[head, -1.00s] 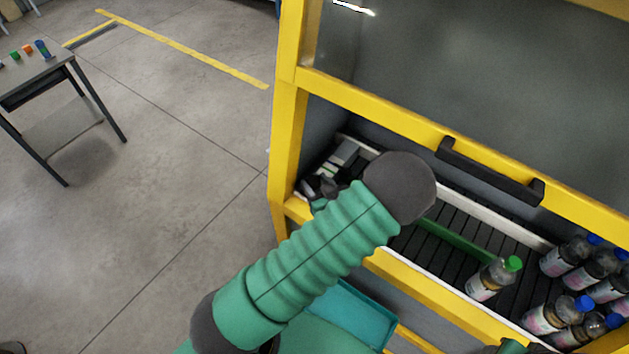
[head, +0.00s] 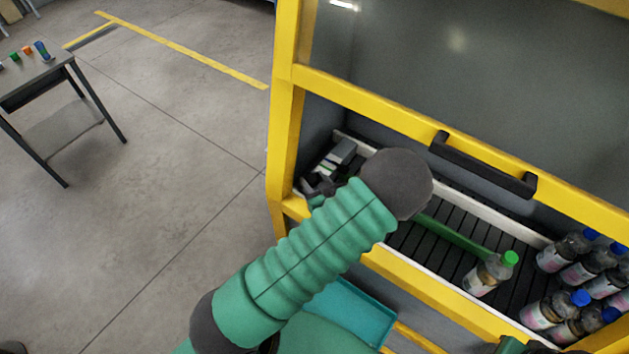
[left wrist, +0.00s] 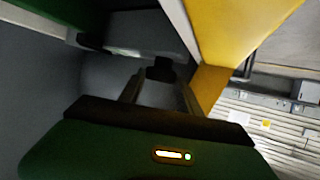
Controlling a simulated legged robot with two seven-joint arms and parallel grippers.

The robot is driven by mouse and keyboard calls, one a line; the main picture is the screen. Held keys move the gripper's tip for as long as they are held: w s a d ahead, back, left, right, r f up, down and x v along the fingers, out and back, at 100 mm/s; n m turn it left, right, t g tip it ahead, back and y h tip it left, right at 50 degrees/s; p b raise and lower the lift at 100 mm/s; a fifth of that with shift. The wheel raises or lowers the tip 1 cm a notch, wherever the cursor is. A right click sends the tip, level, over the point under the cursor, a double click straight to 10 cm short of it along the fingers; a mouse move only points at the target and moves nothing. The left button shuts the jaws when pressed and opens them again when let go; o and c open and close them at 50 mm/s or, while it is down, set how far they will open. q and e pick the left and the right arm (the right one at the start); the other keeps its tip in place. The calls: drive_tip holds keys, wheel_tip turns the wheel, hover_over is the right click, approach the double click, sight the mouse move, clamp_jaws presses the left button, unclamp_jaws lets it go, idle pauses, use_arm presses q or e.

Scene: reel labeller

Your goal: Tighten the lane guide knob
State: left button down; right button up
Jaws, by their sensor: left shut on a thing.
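My left gripper (head: 320,185) reaches through the yellow frame's opening, partly hidden behind my own forearm. In the left wrist view its two fingers (left wrist: 160,82) are closed on a small dark knob (left wrist: 161,68). The knob is hidden in the head view by my arm and gripper. The green lane guide (head: 455,236) runs along the dark conveyor (head: 420,243), and its left part is hidden behind my arm. A bottle with a green cap (head: 490,274) stands near the guide's right end.
Several blue-capped bottles (head: 568,252) stand at the right end of the conveyor. A yellow frame (head: 285,150) and a raised panel with a black handle (head: 483,165) bound the opening. A small table (head: 35,75) stands far left; the floor between is clear.

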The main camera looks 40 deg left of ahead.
use_arm(q)
drive_tip(key=shift+a, duration=0.1)
idle(0.5)
drive_tip(key=shift+s+a+m+t+h+b, duration=0.15)
drive_tip(key=shift+m+t+h+b, duration=0.65)
drive_tip(key=shift+m+t+b, duration=0.55)
drive_tip(key=shift+s+a+m+t+h+b, duration=0.1)
drive_tip(key=shift+m+t+h+b, duration=0.2)
drive_tip(key=shift+m+t+h, duration=0.4)
drive_tip(key=shift+a+r+m+t+h, duration=0.1)
drive_tip(key=shift+m+t+h, duration=0.6)
drive_tip(key=shift+m, duration=0.25)
drive_tip(key=shift+a+m+t+h, duration=0.1)
drive_tip(key=shift+m+t+h, duration=0.55)
drive_tip(key=shift+m+h, duration=1.05)
drive_tip(key=shift+h, duration=0.1)
